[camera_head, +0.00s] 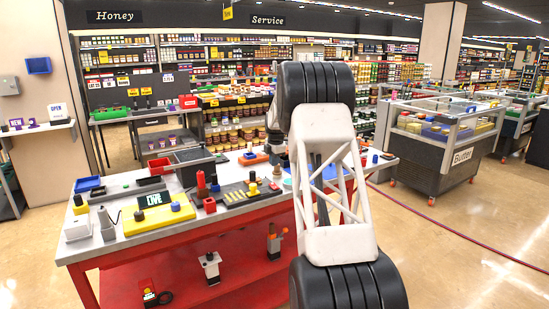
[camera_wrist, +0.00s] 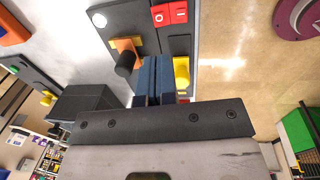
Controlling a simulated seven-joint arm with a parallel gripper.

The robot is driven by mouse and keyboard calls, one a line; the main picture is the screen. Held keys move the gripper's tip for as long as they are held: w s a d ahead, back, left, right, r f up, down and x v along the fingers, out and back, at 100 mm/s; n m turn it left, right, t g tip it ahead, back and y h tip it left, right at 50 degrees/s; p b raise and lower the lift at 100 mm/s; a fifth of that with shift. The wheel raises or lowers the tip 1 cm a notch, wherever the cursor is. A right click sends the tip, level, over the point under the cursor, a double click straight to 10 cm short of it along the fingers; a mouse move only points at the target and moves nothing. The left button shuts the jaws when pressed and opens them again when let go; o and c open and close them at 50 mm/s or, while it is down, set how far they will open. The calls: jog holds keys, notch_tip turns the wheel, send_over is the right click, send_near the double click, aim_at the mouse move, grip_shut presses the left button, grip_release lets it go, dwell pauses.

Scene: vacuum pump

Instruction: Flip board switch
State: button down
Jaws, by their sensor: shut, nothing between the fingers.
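In the wrist view, my gripper (camera_wrist: 155,80) is shut, its dark blue fingers together with nothing between them. It points at a dark board (camera_wrist: 135,28) on the grey table. A red switch piece (camera_wrist: 170,13) with white "O" and "I" marks sits on the board beyond the fingertips. A black knob on an orange base (camera_wrist: 125,58) stands just left of the fingers, and a yellow part (camera_wrist: 181,72) is just right of them. I cannot tell whether the fingers touch the board. In the head view my arm hides this part of the table.
In the head view, the red-framed workbench (camera_head: 140,240) holds a yellow box (camera_head: 158,217), a blue tray (camera_head: 88,184) and a black panel with several small parts (camera_head: 240,194). A freezer marked "Butter" (camera_head: 435,155) stands to the right. Open floor lies at the right front.

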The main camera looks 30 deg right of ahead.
aim_at(274, 185)
jog(key=f, duration=0.6)
jog(key=w+f, duration=0.1)
jog(key=f, duration=0.3)
jog(key=shift+w, duration=0.1)
jog(key=shift+f, duration=0.15)
dwell(0.3)
jog(key=shift+s+r, duration=0.3)
jog(key=shift+s, duration=0.35)
jog(key=shift+r, duration=0.15)
dwell(0.4)
notch_tip(274, 185, up, 14)
jog(key=w, duration=0.1)
jog(key=shift+w+f, duration=0.2)
jog(key=shift+w, duration=0.1)
dwell(0.3)
jog(key=shift+a, duration=0.1)
dwell(0.4)
